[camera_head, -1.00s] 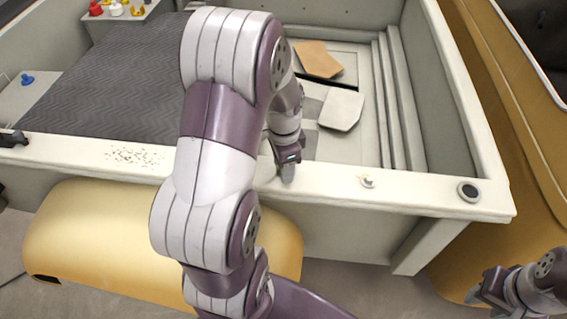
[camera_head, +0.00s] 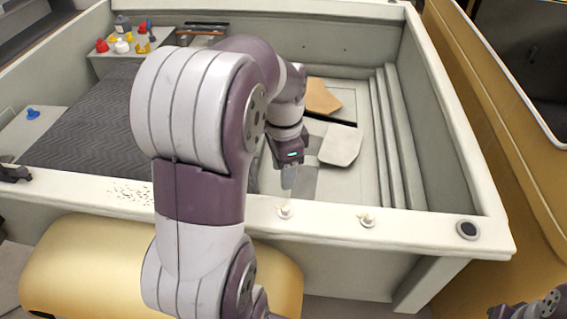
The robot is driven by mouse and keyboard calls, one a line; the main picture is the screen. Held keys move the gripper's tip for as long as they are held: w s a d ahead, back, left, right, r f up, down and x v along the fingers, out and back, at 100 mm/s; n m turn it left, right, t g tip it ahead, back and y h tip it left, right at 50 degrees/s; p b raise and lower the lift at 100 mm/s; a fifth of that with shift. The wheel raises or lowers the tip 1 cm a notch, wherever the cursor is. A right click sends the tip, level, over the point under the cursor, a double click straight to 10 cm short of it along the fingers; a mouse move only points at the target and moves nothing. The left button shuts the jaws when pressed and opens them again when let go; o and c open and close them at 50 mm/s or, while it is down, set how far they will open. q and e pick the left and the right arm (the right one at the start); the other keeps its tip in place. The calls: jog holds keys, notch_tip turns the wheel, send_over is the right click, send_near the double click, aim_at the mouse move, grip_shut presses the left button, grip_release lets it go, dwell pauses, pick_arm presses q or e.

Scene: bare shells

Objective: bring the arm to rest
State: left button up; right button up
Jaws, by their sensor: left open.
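My left arm, white and purple, rises through the middle of the camera_head view and bends forward over the near rim of a large cream box-shaped shell (camera_head: 330,226). My left gripper (camera_head: 289,180) hangs fingers down inside the shell, just beyond that rim. It is open, and no object shows between its pale fingers, which are seen nearly edge-on. The arm hides part of the shell's inside and of the rim. A piece of my right arm shows at the bottom right corner; its gripper is cut off.
A tan panel (camera_head: 322,97) and a pale panel (camera_head: 341,145) lie inside the shell beyond the gripper. Two small pale fittings (camera_head: 285,212) (camera_head: 367,220) and a dark round cap (camera_head: 468,229) sit on the near rim. A grey ribbed mat (camera_head: 95,120) lies left.

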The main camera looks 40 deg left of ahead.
pick_arm(q)
jog(key=shift+d+f, duration=0.1)
jog(key=shift+d, duration=0.05)
jog(key=s+d+f+n+t, duration=0.25)
jog(key=d+f+n, duration=0.35)
jog(key=d, duration=0.5)
notch_tip(320, 180, down, 12)
jog(key=s+g+b, duration=0.1)
jog(key=s+b, duration=0.1)
jog(key=b, duration=0.8)
jog(key=shift+s+d+n, duration=0.3)
jog(key=shift+s+n, duration=0.05)
jog(key=shift+n, duration=0.05)
jog(key=shift+s+r, duration=0.15)
